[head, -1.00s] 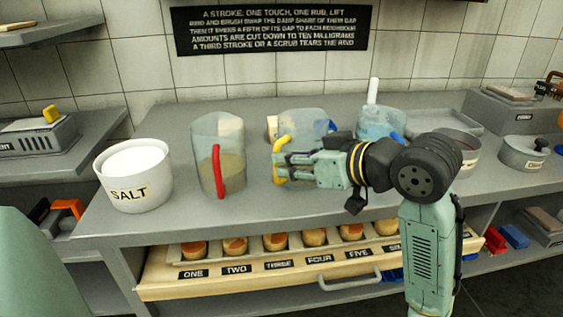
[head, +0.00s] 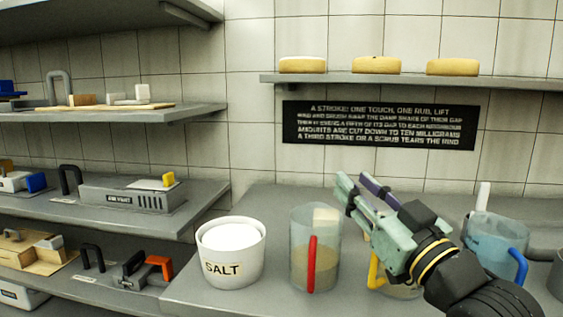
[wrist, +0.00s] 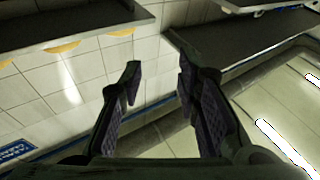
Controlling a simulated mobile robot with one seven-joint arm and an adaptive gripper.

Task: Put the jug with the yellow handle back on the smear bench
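The jug with the yellow handle (head: 374,269) stands on the grey bench (head: 190,291), between the red-handled jug and the blue-handled jug. My gripper and wrist hide most of its body in the head view; the handle shows at its left. My gripper (head: 356,184) is raised above and in front of it, pointing up and to the left. In the wrist view my gripper (wrist: 159,82) has its fingers apart with nothing between them. That view shows wall tiles and shelves, and no jug.
The red-handled jug (head: 302,262) and a white SALT tub (head: 233,252) stand to the left. The blue-handled jug (head: 494,243) is close on the right. A wall shelf (head: 420,82) with cheese wheels hangs above. Left shelves (head: 90,121) hold tools and blocks.

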